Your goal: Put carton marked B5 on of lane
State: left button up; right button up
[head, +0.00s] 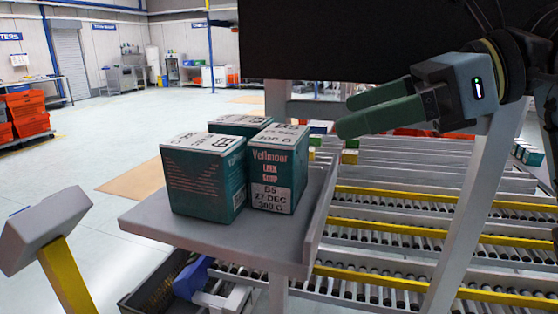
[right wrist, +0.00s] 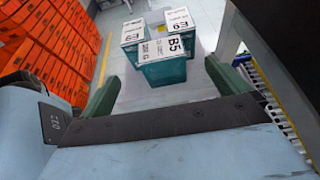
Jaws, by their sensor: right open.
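The carton marked B5 (head: 278,175) is a teal and white box standing upright on a grey shelf (head: 252,248). Its label reads Vellmoor, B5, 27 DEC, 300 G. It also shows in the right wrist view (right wrist: 165,68), with its B5 top label facing the camera. My right gripper (head: 352,115) is open and empty, with green fingers, above and to the right of the carton, apart from it. In the right wrist view its fingers (right wrist: 168,88) are spread wide, with the carton beyond and between them. Roller lanes (head: 395,248) with yellow rails lie right of the shelf. My left gripper is not in view.
Two similar cartons stand close against B5: one at its left (head: 205,180), one behind (head: 240,124). A raised grey edge (head: 318,215) separates shelf and lanes. A grey post (head: 462,215) crosses the lanes. Orange totes (head: 25,112) are stacked far left.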

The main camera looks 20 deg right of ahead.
aim_at(284, 133)
jog(key=x, duration=1)
jog(key=shift+w+a+p, duration=0.25)
jog(key=shift+p, duration=0.1)
jog(key=shift+c, duration=0.4)
jog(key=c, duration=1.2)
